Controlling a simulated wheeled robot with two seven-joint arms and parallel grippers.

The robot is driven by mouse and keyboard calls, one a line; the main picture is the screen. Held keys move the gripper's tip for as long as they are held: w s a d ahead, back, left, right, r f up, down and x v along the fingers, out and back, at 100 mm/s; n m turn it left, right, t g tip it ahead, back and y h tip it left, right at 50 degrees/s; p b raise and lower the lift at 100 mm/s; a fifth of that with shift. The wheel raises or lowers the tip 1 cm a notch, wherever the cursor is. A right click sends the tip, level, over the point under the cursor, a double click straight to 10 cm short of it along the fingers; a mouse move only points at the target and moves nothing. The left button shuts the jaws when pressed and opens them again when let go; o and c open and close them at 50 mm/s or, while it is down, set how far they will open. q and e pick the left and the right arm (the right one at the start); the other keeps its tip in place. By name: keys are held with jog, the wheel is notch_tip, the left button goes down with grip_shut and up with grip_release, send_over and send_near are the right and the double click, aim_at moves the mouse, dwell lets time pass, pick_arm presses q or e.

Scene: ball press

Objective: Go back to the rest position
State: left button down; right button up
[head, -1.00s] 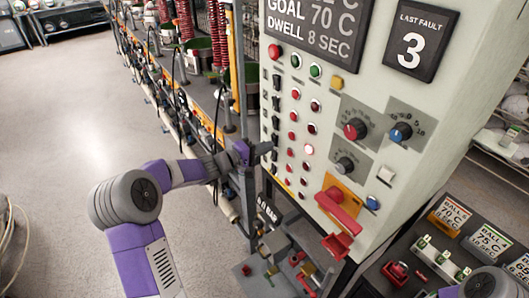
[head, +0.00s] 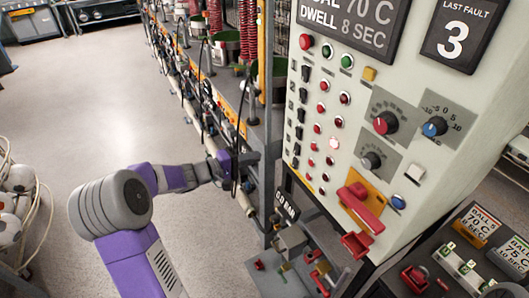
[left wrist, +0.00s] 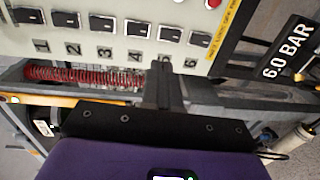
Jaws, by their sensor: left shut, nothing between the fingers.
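My left arm comes in from the left. My left gripper (head: 250,158) is shut and empty, beside the lower left edge of the control panel (head: 420,75). In the left wrist view the shut fingers (left wrist: 164,85) point at the panel's lower edge, below a row of numbered black switches (left wrist: 137,28). A small gap seems to lie between fingertips and switches, though I cannot tell its depth. My right gripper is outside the view.
A red lever (head: 361,208) sticks out from the panel's lower part. Below it is a press area with a "6.0 BAR" sign (head: 287,205). A console (head: 465,250) stands at lower right. Open floor (head: 85,130) lies left, with balls (head: 18,178) at the far left edge.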

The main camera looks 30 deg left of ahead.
pick_arm(q)
jog(key=shift+s+a, duration=0.2)
jog(key=shift+s, duration=0.1)
jog(key=shift+f, duration=0.1)
jog(key=s+d+f+g, duration=0.3)
jog(key=d+f, duration=0.1)
jog(key=f, duration=0.4)
jog(key=s+d+f+m+g, duration=0.1)
jog(key=s+d+f+g, duration=0.1)
jog(key=d+f+g, duration=0.4)
jog(key=s+d+f+g, duration=0.1)
jog(key=s+d+f, duration=0.2)
jog(key=f, duration=0.6)
jog(key=s+d+f+m+g+y, duration=0.3)
jog(key=s+d+f+m, duration=0.5)
jog(key=s+d+f, duration=0.4)
jog(key=s+f+y, duration=0.1)
jog(key=s+f, duration=0.2)
jog(key=shift+s+g+y, duration=0.15)
jog(key=shift+g+y, duration=0.25)
